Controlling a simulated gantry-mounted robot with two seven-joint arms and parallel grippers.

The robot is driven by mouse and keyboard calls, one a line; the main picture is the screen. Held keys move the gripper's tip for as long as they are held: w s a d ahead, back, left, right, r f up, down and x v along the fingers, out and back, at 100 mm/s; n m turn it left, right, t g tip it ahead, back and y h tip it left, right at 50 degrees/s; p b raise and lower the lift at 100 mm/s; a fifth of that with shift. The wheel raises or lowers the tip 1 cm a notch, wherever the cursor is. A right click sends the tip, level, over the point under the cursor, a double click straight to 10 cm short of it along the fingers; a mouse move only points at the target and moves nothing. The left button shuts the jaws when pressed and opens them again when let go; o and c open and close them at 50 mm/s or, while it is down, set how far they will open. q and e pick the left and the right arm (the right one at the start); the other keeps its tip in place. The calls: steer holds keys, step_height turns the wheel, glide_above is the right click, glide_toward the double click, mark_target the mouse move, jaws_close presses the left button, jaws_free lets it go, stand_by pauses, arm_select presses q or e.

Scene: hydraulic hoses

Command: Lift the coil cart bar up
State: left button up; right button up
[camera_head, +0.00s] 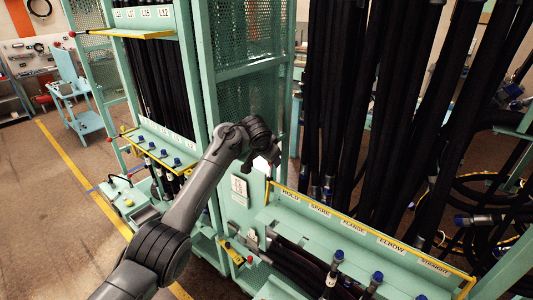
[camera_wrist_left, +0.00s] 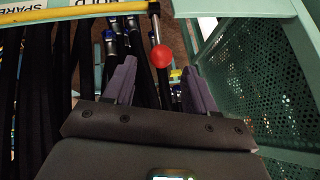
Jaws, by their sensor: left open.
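The coil cart bar (camera_head: 365,231) is a long yellow bar along the label strip of the green rack at the right. Its near part shows at the top of the left wrist view (camera_wrist_left: 75,15). My left gripper (camera_head: 262,162) is at the bar's left end, by the green post. In the wrist view its two fingers (camera_wrist_left: 159,66) are apart, with the red knob between and beyond the tips. I cannot tell whether they touch it. My right gripper is not in view.
Black hoses (camera_head: 345,110) hang densely behind the bar, and blue-capped fittings (camera_head: 338,256) stand below it. A perforated green panel (camera_wrist_left: 265,90) is close on the gripper's right in the wrist view. Another hose rack (camera_head: 160,85) stands at left; the floor (camera_head: 45,215) there is clear.

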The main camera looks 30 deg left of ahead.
arm_select(q)
steer(key=shift+b+v, duration=0.4)
steer(key=shift+v, duration=1.95)
steer(key=s+d+f+g+p, duration=0.1)
steer(key=s+d+f+p, duration=0.15)
steer(key=s+f, duration=0.9)
steer(key=s+d+f+g+p, duration=0.1)
steer(key=s+d+f, duration=0.3)
steer(key=s+f, duration=0.7)
steer(key=s+d+f+g+p, duration=0.1)
steer(key=s+d+f, duration=0.1)
steer(key=s, duration=1.1)
steer(key=s+d+f+n+h, duration=0.1)
steer(key=s+d+f, duration=0.1)
steer(key=s, duration=1.2)
steer(key=shift+d+g+p, duration=0.4)
steer(key=shift+d, duration=0.25)
